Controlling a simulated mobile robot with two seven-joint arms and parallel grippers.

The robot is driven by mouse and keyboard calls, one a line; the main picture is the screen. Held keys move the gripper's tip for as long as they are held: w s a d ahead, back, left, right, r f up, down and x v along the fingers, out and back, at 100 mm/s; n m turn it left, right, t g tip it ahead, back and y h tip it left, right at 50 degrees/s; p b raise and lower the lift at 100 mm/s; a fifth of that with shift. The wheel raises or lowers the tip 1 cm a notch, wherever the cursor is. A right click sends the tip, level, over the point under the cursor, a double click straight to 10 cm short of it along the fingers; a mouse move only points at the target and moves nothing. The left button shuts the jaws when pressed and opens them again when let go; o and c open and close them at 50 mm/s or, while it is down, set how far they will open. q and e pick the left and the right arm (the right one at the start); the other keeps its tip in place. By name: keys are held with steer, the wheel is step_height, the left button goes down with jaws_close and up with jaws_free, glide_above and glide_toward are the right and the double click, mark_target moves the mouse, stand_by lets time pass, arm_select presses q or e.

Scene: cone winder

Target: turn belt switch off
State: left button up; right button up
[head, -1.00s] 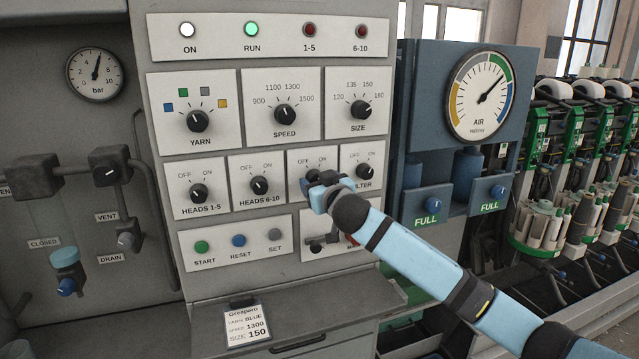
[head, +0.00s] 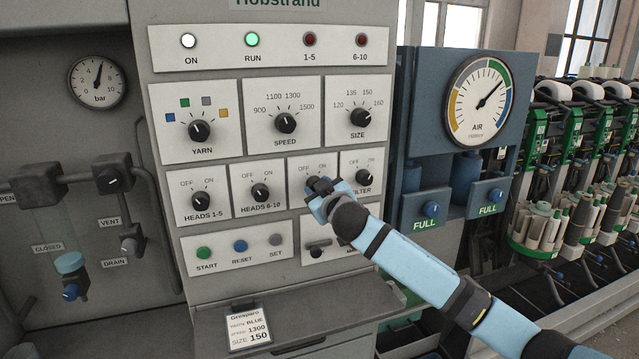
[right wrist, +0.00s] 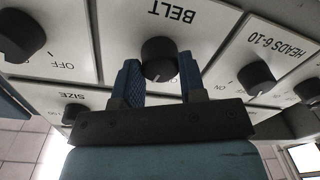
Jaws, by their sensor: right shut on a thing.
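The belt switch (right wrist: 160,60) is a round black knob on a white plate marked BELT, which appears upside down in the right wrist view. Its white pointer mark faces the bottom of that view, between the fingers. My right gripper (right wrist: 162,82) is shut on this knob, one blue finger on each side. In the head view my right gripper (head: 319,187) is at the plate left of the filter knob (head: 363,177) and hides most of the belt switch and its lettering. My left gripper is not in view.
The heads 6-10 knob (head: 260,192) is close on the left and the size knob (head: 361,116) is above. Start (head: 204,253), reset (head: 240,246) and set (head: 275,240) buttons are below. The run lamp (head: 252,40) glows green. A shelf with a card (head: 248,327) juts out below.

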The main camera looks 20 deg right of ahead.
steer(key=n+p, duration=0.6)
steer(key=n, duration=0.2)
steer(key=shift+r, duration=0.1)
steer(key=shift+n, duration=0.3)
stand_by(0.3)
steer(key=o, duration=0.9)
steer(key=shift+s, duration=0.1)
